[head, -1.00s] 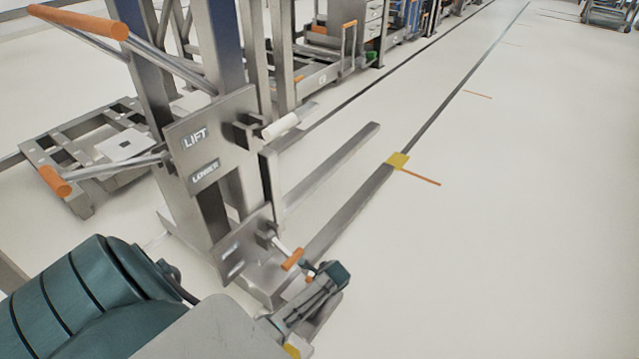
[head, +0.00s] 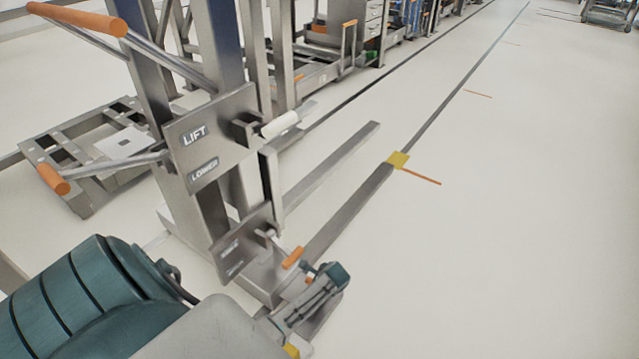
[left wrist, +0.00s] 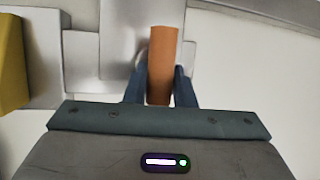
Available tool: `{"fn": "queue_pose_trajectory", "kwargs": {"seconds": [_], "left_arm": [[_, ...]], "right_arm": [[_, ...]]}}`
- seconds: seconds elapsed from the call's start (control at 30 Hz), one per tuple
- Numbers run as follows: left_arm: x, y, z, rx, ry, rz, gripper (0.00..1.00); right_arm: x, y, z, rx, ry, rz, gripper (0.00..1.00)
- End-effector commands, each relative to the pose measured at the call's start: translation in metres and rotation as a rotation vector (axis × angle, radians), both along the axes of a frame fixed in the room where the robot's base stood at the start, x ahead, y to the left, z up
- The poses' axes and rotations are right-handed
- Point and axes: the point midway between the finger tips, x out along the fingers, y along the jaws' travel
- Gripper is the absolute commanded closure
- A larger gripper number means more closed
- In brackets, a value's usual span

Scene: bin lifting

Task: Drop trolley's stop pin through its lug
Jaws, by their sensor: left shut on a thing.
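My left gripper (head: 318,272) is low at the front corner of the grey steel trolley with the LIFT plate (head: 212,140). In the left wrist view, its two dark fingers are shut on an upright orange grip (left wrist: 162,65), which looks like the stop pin's handle. The pin's lower end and the lug are hidden, so I cannot tell whether the pin is in the lug. A second orange-ended lever (head: 293,257) sticks out from the trolley's lower plate, just left of the gripper. My right gripper is not in view.
Grey fork beams (head: 335,165) reach out along the floor. Orange-gripped handlebars (head: 80,18) project at upper left. A yellow block (left wrist: 12,62) is at the left of the left wrist view. The floor at right (head: 520,220) is clear.

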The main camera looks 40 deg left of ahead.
Motion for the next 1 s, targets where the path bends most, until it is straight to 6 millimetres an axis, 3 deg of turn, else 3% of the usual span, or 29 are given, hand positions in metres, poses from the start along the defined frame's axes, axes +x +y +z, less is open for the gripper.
{"fn": "queue_pose_trajectory", "kwargs": {"seconds": [1.0], "left_arm": [[0.000,0.000,-0.019,0.000,-0.001,0.000,1.00]], "right_arm": [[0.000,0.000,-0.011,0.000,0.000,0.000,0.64]]}}
